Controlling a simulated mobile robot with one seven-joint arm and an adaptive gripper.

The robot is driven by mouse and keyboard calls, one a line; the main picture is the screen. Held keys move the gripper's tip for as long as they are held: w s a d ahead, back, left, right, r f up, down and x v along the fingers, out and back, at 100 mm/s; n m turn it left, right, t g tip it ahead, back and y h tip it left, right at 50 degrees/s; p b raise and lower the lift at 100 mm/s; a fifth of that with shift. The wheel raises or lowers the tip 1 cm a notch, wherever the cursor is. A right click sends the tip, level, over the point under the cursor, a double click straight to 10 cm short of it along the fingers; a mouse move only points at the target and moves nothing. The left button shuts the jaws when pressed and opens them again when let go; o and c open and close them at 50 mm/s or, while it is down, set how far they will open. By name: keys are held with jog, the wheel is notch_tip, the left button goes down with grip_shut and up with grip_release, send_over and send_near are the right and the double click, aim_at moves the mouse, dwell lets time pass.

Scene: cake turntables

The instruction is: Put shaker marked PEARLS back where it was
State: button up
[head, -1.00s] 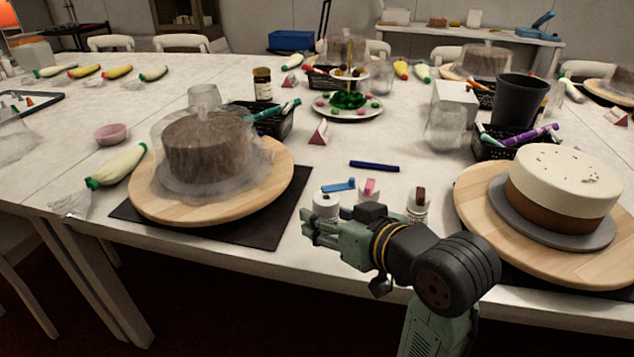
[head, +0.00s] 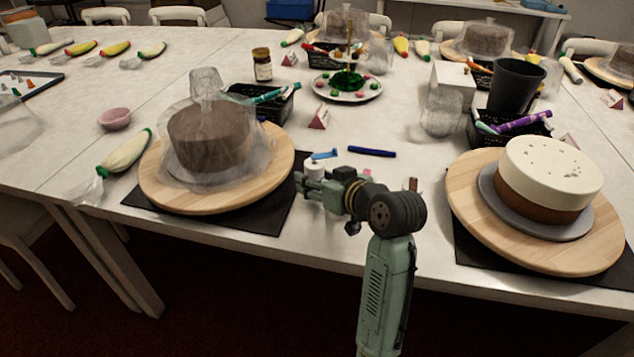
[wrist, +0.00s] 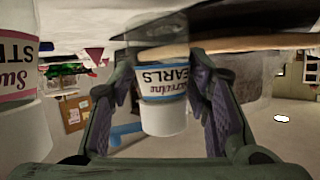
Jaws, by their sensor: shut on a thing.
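In the head view, a white part of the shaker (head: 314,170) shows just beyond the fingers, over the table area between the two cake boards.
A pink-labelled shaker (wrist: 18,85) stands close at the left in the wrist view. A brown-topped shaker (head: 412,184) is partly behind my arm. A blue pen (head: 371,151) lies behind. Covered cake (head: 210,138) and white-topped cake (head: 550,175) flank the area.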

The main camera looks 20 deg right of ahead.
jog(key=shift+f, duration=0.75)
jog(key=shift+f, duration=0.25)
jog(key=o, duration=1)
jog(key=shift+s+d+r, duration=0.1)
jog(key=shift+s+r, duration=0.05)
jog(key=shift+r, duration=0.15)
jog(key=b+v, duration=0.1)
jog(key=v, duration=0.4)
jog(key=shift+f, duration=0.15)
jog(key=s+d, duration=0.1)
jog(key=s, duration=0.2)
jog(key=s+b, duration=0.1)
jog(key=s, duration=0.3)
jog(key=s+d+b, duration=0.1)
jog(key=s, duration=0.3)
jog(key=shift+s+d, duration=0.25)
jog(key=shift+d, duration=0.1)
